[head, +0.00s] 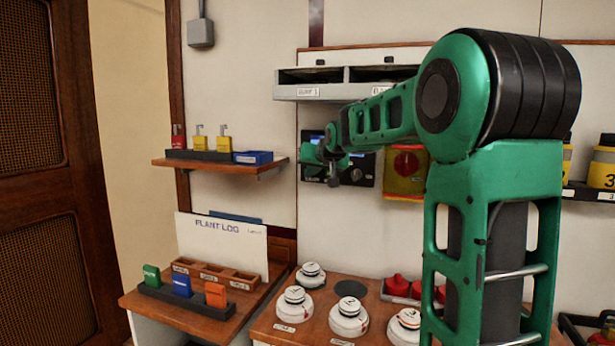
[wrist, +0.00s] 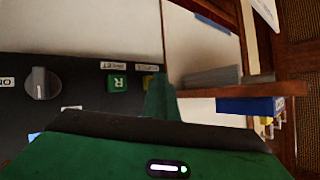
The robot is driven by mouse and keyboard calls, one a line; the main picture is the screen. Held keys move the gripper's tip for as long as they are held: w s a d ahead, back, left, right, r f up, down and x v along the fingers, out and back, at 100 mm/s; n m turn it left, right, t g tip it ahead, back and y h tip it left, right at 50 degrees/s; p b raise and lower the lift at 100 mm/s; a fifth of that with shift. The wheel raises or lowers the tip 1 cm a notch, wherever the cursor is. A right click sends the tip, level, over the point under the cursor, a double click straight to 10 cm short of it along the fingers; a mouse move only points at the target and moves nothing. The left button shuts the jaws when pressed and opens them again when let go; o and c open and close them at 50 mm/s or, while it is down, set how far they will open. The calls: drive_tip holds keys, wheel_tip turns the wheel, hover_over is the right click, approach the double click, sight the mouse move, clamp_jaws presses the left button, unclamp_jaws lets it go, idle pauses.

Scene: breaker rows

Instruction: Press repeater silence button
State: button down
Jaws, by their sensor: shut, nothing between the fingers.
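The repeater panel (head: 366,163) is a dark box on the back wall, partly hidden by my arm. In the wrist view, the panel (wrist: 80,70) appears upside down. It carries a grey rotary knob (wrist: 42,84), a green button marked R (wrist: 117,83) and a yellow button (wrist: 148,81) under a small label too small to read. My gripper (wrist: 161,95) is shut and empty. Its green fingertips are at the panel's edge and cover part of the yellow button; I cannot tell whether they touch it. In the head view, my gripper (head: 312,153) is in front of the panel's left part.
A wooden shelf (head: 220,163) with padlocks and a blue box is left of the panel. A grey rack (head: 310,92) hangs above it. Below is a wooden counter (head: 270,325) with several white round detectors. A yellow-backed red switch (head: 404,165) is right of the panel.

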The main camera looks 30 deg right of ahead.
drive_tip(key=s+a, duration=0.3)
drive_tip(key=a, duration=0.2)
drive_tip(key=shift+s, duration=0.4)
drive_tip(key=shift+d+f, duration=0.1)
idle(0.9)
